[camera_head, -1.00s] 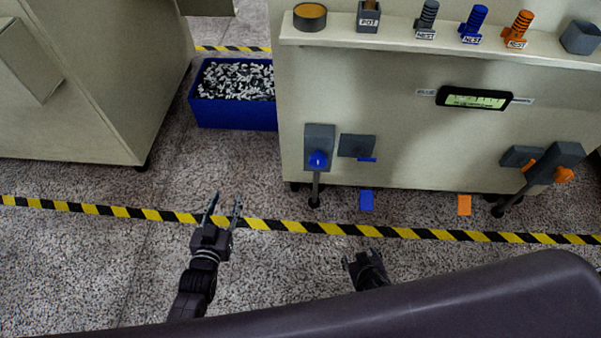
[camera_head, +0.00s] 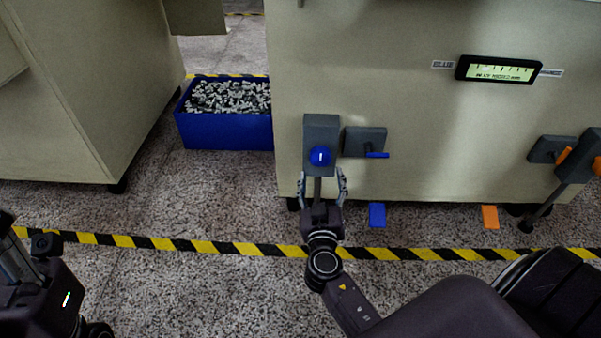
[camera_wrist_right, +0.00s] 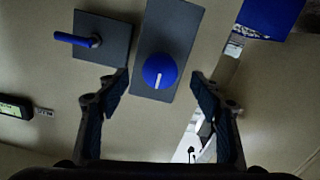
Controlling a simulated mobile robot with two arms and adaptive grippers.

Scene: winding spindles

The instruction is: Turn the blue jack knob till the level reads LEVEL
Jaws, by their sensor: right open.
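The blue jack knob (camera_head: 320,156) is round with a white mark and sits on a grey block on the beige cabinet's front. In the right wrist view the knob (camera_wrist_right: 160,71) lies ahead, centred between the open fingers (camera_wrist_right: 161,92) and not gripped. Its mark stands near vertical there. The level display (camera_head: 498,70) is lit green with a scale; its small text is too blurred to read surely. My left gripper's fingers are not visible.
A grey plate with a blue lever (camera_head: 377,155) is right of the knob. A blue bin (camera_head: 225,130) of small parts stands left. Striped tape (camera_head: 200,246) crosses the floor.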

